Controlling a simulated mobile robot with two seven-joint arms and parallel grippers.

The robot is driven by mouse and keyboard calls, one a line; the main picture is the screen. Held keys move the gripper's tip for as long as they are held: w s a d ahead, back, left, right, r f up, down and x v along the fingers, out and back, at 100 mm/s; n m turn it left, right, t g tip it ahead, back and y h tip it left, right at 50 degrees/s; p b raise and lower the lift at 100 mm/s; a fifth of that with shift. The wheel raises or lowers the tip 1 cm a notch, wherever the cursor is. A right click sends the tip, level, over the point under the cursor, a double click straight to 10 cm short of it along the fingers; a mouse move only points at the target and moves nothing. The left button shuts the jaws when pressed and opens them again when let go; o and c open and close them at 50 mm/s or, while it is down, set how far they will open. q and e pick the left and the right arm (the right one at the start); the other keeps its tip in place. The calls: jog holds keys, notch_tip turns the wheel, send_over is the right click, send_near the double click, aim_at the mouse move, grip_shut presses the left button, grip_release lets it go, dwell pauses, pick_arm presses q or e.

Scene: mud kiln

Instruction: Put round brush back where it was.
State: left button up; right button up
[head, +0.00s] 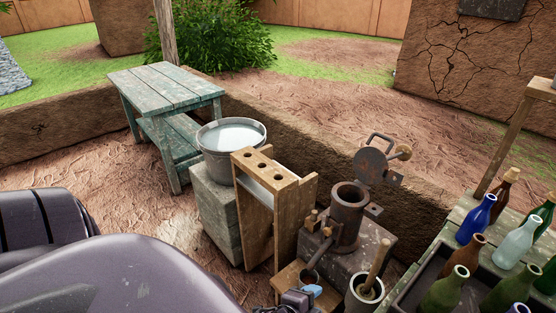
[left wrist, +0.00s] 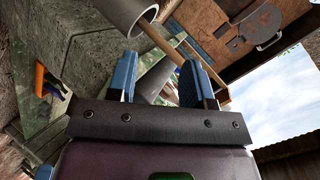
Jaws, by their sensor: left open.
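My left gripper (head: 312,293) is at the bottom edge of the head view, mostly cut off, just left of a grey cup (head: 364,292). In the left wrist view, its two blue fingers (left wrist: 157,78) stand apart with nothing clasped between them. A wooden handle (head: 377,262) slants up out of the cup; whether it belongs to the round brush I cannot tell, as its lower end is hidden inside. In the left wrist view the handle (left wrist: 160,40) runs from the grey cup (left wrist: 116,20) toward the right finger. My right gripper is not in view.
A wooden rack (head: 262,168) with empty holes stands beside a metal bucket (head: 231,137). A rusty mold (head: 348,215) with an open lid (head: 374,166) sits behind the cup. Several bottles crowd the right. A green bench (head: 165,84) stands at back left.

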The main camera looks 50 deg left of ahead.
pick_arm(q)
jog(key=s+a+f+n, duration=0.3)
jog(key=s+n, duration=0.3)
jog(key=n, duration=0.5)
jog(key=shift+s+a+f+g+h, duration=0.3)
jog(key=shift+s+a+f+g, duration=0.1)
jog(key=shift+a, duration=0.5)
jog(key=shift+w, duration=0.1)
